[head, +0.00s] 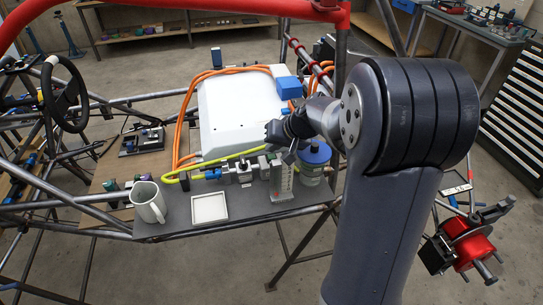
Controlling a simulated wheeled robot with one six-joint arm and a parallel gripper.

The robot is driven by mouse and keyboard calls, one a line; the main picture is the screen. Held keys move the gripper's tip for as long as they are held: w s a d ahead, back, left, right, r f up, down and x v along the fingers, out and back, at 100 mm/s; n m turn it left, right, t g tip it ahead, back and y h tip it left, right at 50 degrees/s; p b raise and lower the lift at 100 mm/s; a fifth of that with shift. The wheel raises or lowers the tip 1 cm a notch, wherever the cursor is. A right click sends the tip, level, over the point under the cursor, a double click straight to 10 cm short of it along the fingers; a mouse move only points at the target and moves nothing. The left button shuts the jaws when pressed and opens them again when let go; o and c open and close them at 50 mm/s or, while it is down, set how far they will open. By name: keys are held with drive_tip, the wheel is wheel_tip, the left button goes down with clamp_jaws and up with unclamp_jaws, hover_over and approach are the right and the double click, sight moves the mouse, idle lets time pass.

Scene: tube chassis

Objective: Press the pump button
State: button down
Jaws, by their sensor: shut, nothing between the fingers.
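A pump-like metal block (244,171) with blue fittings sits on the grey shelf plate (235,208) in the head view. Beside it stands an upright light-grey panel (282,181) with small marks. I cannot make out a button for certain. My gripper (289,157) is shut and empty, pointing down above and just behind the upright panel. It is small in the picture, and whether it touches anything is not clear. My wrist and forearm hide part of the area to its right.
A jar with a blue lid (314,158) stands close to the right of my gripper. A white mug (149,201) and a white square tray (209,207) stand on the shelf's left. A white box (238,110), orange cables (182,120) and frame tubes surround the shelf.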

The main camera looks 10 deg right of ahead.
sight(273, 158)
drive_tip(key=shift+f, duration=0.15)
drive_tip(key=shift+s+f+b, duration=0.1)
drive_tip(key=shift+f+b, duration=0.2)
drive_tip(key=shift+b, duration=0.35)
drive_tip(key=shift+s+f+b, duration=0.25)
drive_tip(key=shift+f+b, duration=0.65)
idle(1.1)
drive_tip(key=shift+r, duration=0.15)
drive_tip(key=shift+w+r, duration=0.1)
drive_tip(key=shift+r, duration=0.2)
drive_tip(key=shift+w+r+p, duration=0.15)
drive_tip(key=shift+r+p, duration=1.75)
drive_tip(key=shift+r, duration=0.9)
drive_tip(key=shift+f, duration=0.1)
